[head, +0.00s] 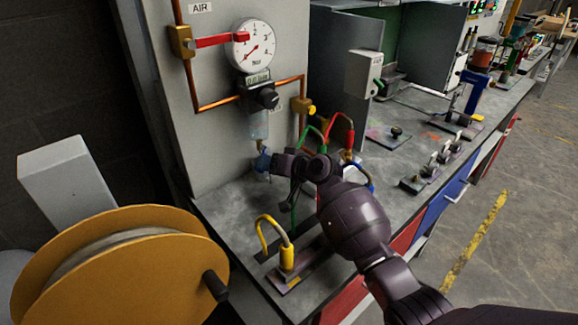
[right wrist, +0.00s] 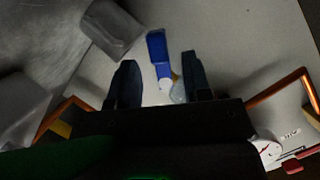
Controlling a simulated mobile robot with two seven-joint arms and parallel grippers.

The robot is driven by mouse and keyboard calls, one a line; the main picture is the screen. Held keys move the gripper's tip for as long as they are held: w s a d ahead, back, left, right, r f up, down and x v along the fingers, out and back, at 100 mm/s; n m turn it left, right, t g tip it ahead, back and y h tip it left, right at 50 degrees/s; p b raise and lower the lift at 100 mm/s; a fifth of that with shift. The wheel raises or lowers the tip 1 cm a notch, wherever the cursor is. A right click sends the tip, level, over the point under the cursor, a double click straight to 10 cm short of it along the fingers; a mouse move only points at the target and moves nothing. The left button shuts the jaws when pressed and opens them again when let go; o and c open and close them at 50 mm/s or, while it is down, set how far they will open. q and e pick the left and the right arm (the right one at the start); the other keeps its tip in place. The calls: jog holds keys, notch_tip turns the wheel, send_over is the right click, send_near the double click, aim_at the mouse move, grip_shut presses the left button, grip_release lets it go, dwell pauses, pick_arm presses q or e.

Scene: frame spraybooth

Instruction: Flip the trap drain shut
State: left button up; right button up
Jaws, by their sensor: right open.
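The trap drain's blue lever (head: 262,160) sits below the clear filter bowl (head: 258,126) on the grey panel. In the right wrist view the blue lever (right wrist: 157,47) lies between and just beyond my fingertips, with a bit of brass and the clear bowl (right wrist: 179,93) beside it. My right gripper (head: 280,170) is at the lever, coming from the right. In its wrist view the jaws (right wrist: 160,68) are open, one finger on each side of the lever. I cannot tell whether a finger touches it. My left gripper is not in view.
A pressure gauge (head: 251,45), a red-handled valve (head: 222,40) and copper pipe (head: 215,104) are above on the panel. A yellow hook-shaped hose (head: 286,256) stands on the bench below my gripper. Green and red hoses (head: 341,130) rise behind it. An orange reel (head: 120,270) is at front left.

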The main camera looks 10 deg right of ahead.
jog(key=v, duration=0.9)
jog(key=shift+p, duration=0.35)
jog(key=shift+s, duration=0.1)
